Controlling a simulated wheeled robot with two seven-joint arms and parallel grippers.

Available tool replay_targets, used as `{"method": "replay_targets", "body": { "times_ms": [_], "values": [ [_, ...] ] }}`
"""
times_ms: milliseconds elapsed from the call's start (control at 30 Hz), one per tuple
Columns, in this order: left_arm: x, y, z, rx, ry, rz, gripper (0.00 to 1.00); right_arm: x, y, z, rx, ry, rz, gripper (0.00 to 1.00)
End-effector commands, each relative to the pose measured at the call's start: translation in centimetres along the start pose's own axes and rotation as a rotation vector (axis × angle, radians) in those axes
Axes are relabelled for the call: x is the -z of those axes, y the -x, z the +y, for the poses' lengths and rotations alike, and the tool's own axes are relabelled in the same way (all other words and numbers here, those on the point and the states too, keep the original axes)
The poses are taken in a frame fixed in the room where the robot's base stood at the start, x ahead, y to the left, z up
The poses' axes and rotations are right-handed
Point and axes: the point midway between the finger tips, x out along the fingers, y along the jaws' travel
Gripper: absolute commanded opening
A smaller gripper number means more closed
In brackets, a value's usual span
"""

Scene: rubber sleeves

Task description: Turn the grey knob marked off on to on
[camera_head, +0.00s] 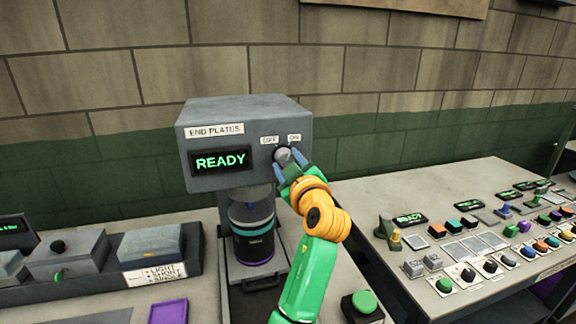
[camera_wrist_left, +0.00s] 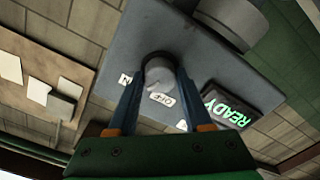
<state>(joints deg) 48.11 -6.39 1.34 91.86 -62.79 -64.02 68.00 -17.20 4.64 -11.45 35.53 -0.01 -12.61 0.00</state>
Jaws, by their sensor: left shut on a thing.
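The grey knob (camera_head: 283,154) is on the front face of a grey machine (camera_head: 240,112), below the small white OFF label (camera_head: 269,140) and ON label (camera_head: 294,137). My left gripper (camera_head: 287,162) is shut on the knob, with a blue finger on each side of it. In the left wrist view the knob (camera_wrist_left: 158,71) sits between the two fingertips (camera_wrist_left: 159,68). The OFF label (camera_wrist_left: 161,98) shows between the fingers and the ON label (camera_wrist_left: 126,79) is partly hidden by one finger. I cannot tell which label the knob points to. My right gripper is not in view.
The machine's screen (camera_head: 221,161) reads READY, under an END PLATES label (camera_head: 214,130). A dark canister (camera_head: 252,228) stands below it. A green button (camera_head: 364,302) is at the lower right. A crowded control panel (camera_head: 470,215) fills the right; grey blocks (camera_head: 150,243) stand left.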

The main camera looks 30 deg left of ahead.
Motion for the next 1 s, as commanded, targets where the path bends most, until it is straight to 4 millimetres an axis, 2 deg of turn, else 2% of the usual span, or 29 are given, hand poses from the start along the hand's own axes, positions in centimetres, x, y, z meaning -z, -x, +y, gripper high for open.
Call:
{"method": "replay_targets", "body": {
  "times_ms": [300,833,867,933,967,1000],
  "values": [
    [0.2,0.0,0.12,-0.003,-0.103,0.005,0.0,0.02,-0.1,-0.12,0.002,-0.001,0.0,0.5],
    [0.26,0.0,0.17,-0.004,-0.125,0.006,0.0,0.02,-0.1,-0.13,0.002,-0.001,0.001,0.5],
    [0.25,0.01,0.17,-0.004,-0.124,0.006,0.56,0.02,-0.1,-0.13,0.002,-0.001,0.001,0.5],
    [0.23,0.0,0.15,-0.004,-0.124,0.005,0.74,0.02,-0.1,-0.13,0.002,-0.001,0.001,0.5],
    [0.21,0.0,0.14,-0.003,-0.124,0.005,0.8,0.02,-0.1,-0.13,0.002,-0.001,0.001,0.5],
    [0.19,0.0,0.13,-0.003,-0.124,0.004,0.8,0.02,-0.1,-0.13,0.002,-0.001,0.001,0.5]
  ]
}}
